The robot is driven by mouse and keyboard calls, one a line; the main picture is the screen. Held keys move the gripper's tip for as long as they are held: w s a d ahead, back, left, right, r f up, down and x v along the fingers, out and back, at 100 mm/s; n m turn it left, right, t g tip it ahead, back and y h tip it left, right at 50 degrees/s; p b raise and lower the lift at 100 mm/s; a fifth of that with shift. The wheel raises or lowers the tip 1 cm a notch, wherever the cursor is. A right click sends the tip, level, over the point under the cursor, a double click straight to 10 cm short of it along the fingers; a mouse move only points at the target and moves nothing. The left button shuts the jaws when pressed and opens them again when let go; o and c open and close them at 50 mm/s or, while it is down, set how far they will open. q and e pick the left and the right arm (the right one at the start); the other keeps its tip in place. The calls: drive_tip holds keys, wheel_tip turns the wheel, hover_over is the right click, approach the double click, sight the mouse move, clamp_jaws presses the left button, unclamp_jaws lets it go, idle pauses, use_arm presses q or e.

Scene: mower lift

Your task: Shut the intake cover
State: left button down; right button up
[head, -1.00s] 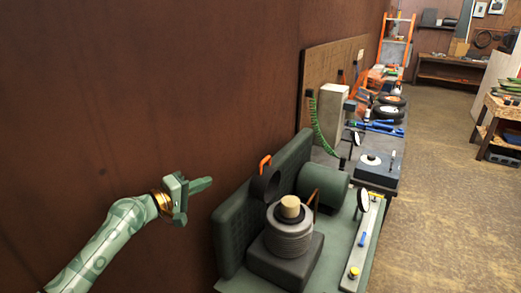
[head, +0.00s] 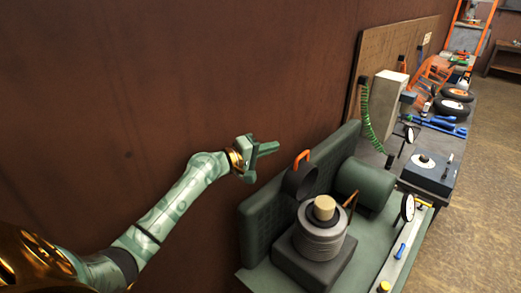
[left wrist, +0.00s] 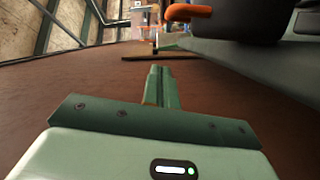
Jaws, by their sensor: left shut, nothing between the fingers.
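The intake cover (head: 299,183) is a dark round cap with an orange handle (head: 302,159) on top. It stands on edge, tilted up, behind the ribbed grey intake (head: 319,232), whose cream-coloured plug (head: 324,207) is exposed. My left gripper (head: 277,147) is shut and empty, just left of the orange handle and apart from it in the head view. In the left wrist view my shut fingers (left wrist: 160,72) point forward. The dark cover (left wrist: 235,22) and its orange handle (left wrist: 190,12) show at the top, right of the fingertips. My right gripper is not in view.
A green ribbed panel (head: 262,215) and a green cylinder (head: 366,185) flank the intake on the green bench. A round mirror-like disc (head: 407,208) stands at right. The brown wall (head: 130,90) is close behind my left arm. Further benches carry tools and wheels.

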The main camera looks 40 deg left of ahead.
sight(291, 163)
use_arm(q)
drive_tip(key=w+d, duration=0.1)
drive_tip(key=w+d+p, duration=0.1)
drive_tip(key=d, duration=0.1)
drive_tip(key=w+d+f+p, duration=0.1)
drive_tip(key=d, duration=0.1)
drive_tip(key=shift+w+d+f, duration=0.1)
drive_tip(key=shift+d, duration=0.1)
drive_tip(key=shift+w+f, duration=0.1)
